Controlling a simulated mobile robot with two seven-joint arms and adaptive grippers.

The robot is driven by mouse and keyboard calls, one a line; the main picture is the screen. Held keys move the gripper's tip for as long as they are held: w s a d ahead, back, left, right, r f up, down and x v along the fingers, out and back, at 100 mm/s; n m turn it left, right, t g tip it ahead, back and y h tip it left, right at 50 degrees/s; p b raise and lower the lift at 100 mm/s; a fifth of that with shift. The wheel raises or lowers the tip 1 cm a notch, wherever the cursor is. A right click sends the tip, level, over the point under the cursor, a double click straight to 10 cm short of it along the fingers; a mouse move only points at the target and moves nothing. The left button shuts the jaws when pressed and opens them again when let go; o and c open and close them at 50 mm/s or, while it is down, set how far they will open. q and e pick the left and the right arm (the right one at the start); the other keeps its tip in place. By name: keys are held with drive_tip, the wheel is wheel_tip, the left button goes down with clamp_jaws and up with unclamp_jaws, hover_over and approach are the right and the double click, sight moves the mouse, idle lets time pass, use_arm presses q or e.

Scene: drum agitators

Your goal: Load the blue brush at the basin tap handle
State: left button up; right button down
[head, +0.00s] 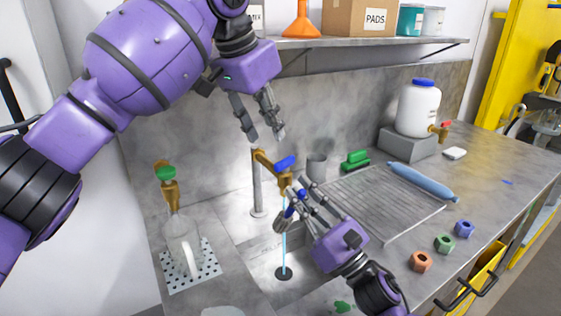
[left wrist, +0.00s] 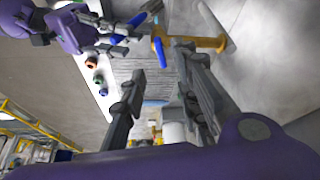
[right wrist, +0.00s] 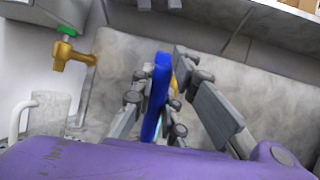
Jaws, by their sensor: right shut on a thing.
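The brass basin tap (head: 266,163) rises at the basin's back with a blue handle (head: 286,162) on top. A thin blue water stream (head: 284,245) falls from it to the drain. My right gripper (head: 291,208) is shut on the blue brush (right wrist: 155,95), just below and in front of the spout. Fingers partly hide the brush in the head view; its bristles cannot be made out clearly. My left gripper (head: 266,136) is open and empty above the tap, fingers pointing down. In the left wrist view, the tap (left wrist: 195,42) shows near its fingertips.
Right of the basin are a ribbed drainboard (head: 385,205), a blue cylinder (head: 422,182) and coloured nuts (head: 445,242). A shelf (head: 370,42) overhangs.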

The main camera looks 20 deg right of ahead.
sight(282, 161)
use_arm(q)
drive_tip(key=x, duration=0.9)
drive_tip(key=shift+f, duration=0.25)
drive_tip(key=shift+c, duration=0.4)
clamp_jaws()
